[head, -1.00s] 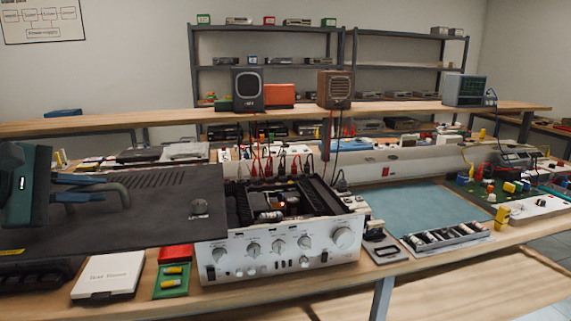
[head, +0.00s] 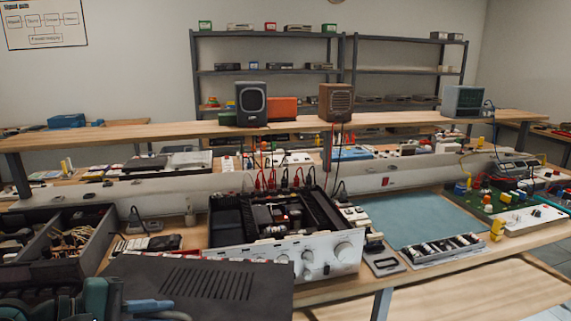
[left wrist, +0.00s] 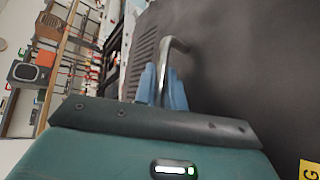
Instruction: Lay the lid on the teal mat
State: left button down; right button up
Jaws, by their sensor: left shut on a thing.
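The lid (head: 150,277) is a dark grey flat panel with a row of vent slots, low at the front left in the head view. Its bent metal handle (left wrist: 178,47) shows in the left wrist view, beside the lid's dark face (left wrist: 245,70). My left gripper (left wrist: 161,88) is shut on the handle with its blue fingertips. In the head view this gripper (head: 150,307) is at the bottom left, partly cut off. The teal mat (head: 425,220) lies flat on the bench to the right, with its middle bare. My right gripper is not in view.
The open hi-fi amplifier (head: 340,255) stands between the lid and the mat, its inside exposed and leads clipped in. A parts tray (head: 445,250) lies at the mat's front edge. A green circuit board (head: 480,200) is on its right. Dark open bins (head: 95,235) stand at the left.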

pick_arm(q)
jog(key=shift+s+d+f+p, duration=0.25)
jog(key=shift+s+f, duration=0.2)
jog(key=shift+s, duration=0.3)
jog(key=shift+s+d+f+p, duration=0.15)
jog(key=shift+s+d+f, duration=0.25)
jog(key=shift+s, duration=0.3)
